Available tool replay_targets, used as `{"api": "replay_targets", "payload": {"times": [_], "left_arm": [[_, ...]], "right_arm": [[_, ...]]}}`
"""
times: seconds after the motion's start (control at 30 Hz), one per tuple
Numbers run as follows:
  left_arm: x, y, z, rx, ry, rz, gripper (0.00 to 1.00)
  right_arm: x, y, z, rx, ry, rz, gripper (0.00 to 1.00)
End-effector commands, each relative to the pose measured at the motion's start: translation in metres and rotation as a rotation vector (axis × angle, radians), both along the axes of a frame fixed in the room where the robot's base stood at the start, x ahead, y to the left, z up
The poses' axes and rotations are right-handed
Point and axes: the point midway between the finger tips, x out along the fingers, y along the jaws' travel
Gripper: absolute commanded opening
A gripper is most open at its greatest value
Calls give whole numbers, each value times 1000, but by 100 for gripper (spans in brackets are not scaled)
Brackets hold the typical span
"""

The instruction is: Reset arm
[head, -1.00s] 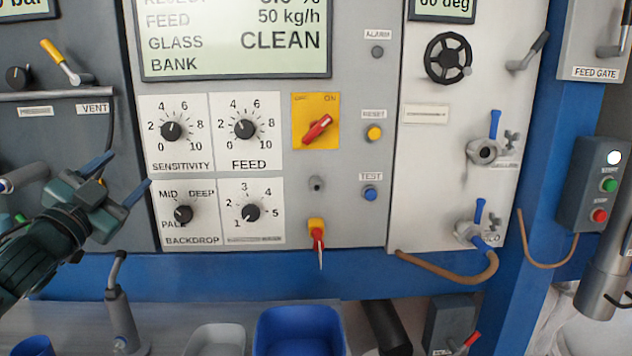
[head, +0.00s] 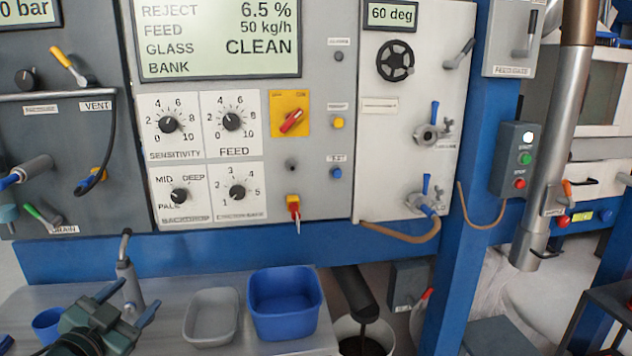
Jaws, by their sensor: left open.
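My left gripper (head: 131,301) is at the lower left in the head view, with dark green jaws and blue fingertips. Its fingers are apart and nothing shows between them. It is in front of the grey bench (head: 160,326), below the control panel (head: 330,185) and clear of it. A grey lever fitting (head: 128,275) stands just behind its fingers. My right gripper is not in view.
A grey tub (head: 211,318) and a blue tub (head: 285,303) stand on the bench right of the gripper. A small blue cup (head: 48,325) is to its left. A bucket (head: 362,338) stands under a dark spout. A steel pipe (head: 545,160) hangs at right.

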Motion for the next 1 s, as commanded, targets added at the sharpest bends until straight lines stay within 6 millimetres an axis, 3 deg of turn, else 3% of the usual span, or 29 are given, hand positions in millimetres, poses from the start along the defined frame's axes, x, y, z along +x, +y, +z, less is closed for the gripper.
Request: {"api": "replay_targets", "payload": {"times": [0.03, 0.2, 0.3, 0.4, 0.5, 0.63, 1.0], "left_arm": [[-15, -18, -33, -51, 74, -8, 59], [-77, -83, -128, -196, 293, -31, 59], [-120, -126, -166, -283, 409, -39, 59], [-159, -164, -190, -357, 501, -42, 59], [-187, -192, -202, -413, 565, -43, 59], [-206, -211, -208, -449, 605, -42, 59], [-208, -214, -210, -453, 612, -43, 59]], "right_arm": [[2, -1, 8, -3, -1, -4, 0], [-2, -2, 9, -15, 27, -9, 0], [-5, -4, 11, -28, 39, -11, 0], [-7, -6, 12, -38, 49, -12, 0], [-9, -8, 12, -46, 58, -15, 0], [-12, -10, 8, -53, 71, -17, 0], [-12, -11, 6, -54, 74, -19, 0]]}}
